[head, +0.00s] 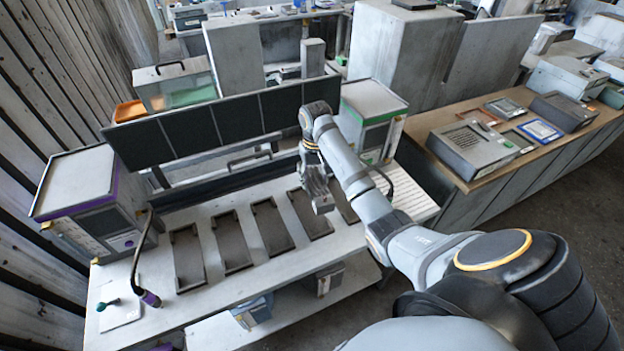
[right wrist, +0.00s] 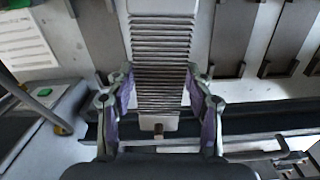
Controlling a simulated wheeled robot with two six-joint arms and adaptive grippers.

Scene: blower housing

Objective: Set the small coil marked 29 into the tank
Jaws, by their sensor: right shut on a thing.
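My right gripper (head: 314,182) is over the white bench, above the row of dark recesses. In the right wrist view its purple-lined fingers (right wrist: 160,78) are shut on the sides of a ribbed block (right wrist: 162,45) with pale ends, which may be the coil. No number is readable on it. In the head view only a small grey end of the held block (head: 323,203) shows below the gripper. A clear box with green inside and a black handle on top (head: 176,83) stands at the back left; I cannot tell whether it is the tank. My left gripper is not in view.
Several dark rectangular recesses (head: 232,242) line the white bench (head: 190,308). A purple-trimmed box (head: 88,200) stands at the left and a green-trimmed box (head: 372,110) at the right. A dark panel (head: 215,122) runs behind. A wooden-topped bench (head: 480,180) holds several devices.

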